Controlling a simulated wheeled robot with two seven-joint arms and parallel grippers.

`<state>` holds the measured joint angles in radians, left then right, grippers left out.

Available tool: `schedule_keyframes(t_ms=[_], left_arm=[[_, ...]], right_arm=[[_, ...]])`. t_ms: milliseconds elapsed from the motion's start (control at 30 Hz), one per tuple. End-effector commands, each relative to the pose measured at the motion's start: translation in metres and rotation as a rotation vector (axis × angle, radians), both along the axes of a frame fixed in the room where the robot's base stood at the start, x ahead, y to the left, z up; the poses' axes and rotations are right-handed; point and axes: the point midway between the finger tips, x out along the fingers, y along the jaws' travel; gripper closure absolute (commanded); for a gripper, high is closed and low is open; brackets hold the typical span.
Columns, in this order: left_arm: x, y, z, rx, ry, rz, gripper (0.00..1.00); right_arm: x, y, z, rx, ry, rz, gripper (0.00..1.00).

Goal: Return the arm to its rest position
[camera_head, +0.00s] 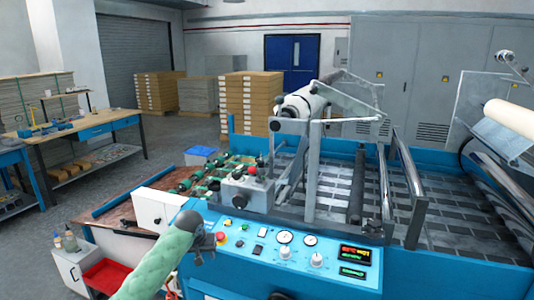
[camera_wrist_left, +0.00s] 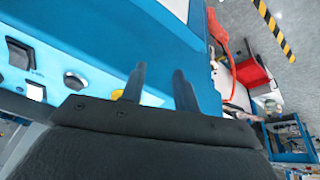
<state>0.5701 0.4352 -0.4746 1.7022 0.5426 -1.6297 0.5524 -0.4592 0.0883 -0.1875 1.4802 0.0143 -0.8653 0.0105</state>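My left arm comes in at the bottom of the head view in a green sleeve. My left gripper (camera_head: 204,246) is small and dark there, in front of the blue control panel (camera_head: 230,262) of the laminating machine. In the left wrist view my left gripper (camera_wrist_left: 158,76) shows two dark fingers standing apart with nothing between them. The blue panel (camera_wrist_left: 100,45) and a yellow part lie behind the fingers. I cannot tell the exact gap to the panel. My right arm and gripper are not in view.
The panel carries buttons, knobs, gauges and a display (camera_head: 354,254). A roll (camera_head: 303,101) sits on the machine's frame. A red tray (camera_head: 107,275) and white cabinet (camera_head: 75,267) stand low on the left. A workbench (camera_head: 85,128) stands farther left, with open floor between.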

Motion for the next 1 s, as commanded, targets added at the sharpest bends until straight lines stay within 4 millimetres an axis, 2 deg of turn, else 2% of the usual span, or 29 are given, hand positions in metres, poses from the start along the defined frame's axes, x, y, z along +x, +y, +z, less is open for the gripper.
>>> schedule_keyframes(t_ms=[33,200,500,700,1000], left_arm=[[-0.015,-0.008,-0.015,-0.003,0.004,-0.017,0.69],[-0.062,-0.026,-0.051,-0.003,0.006,-0.073,0.69],[-0.151,-0.048,-0.102,-0.003,0.006,-0.146,0.69],[-0.212,-0.054,-0.125,0.0,0.006,-0.178,0.69],[-0.305,-0.052,-0.145,0.016,0.009,-0.203,0.69]], right_arm=[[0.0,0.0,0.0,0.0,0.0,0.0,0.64],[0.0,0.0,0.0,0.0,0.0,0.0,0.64],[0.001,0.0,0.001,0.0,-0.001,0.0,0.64],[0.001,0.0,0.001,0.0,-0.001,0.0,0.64],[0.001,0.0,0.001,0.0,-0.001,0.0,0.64]])
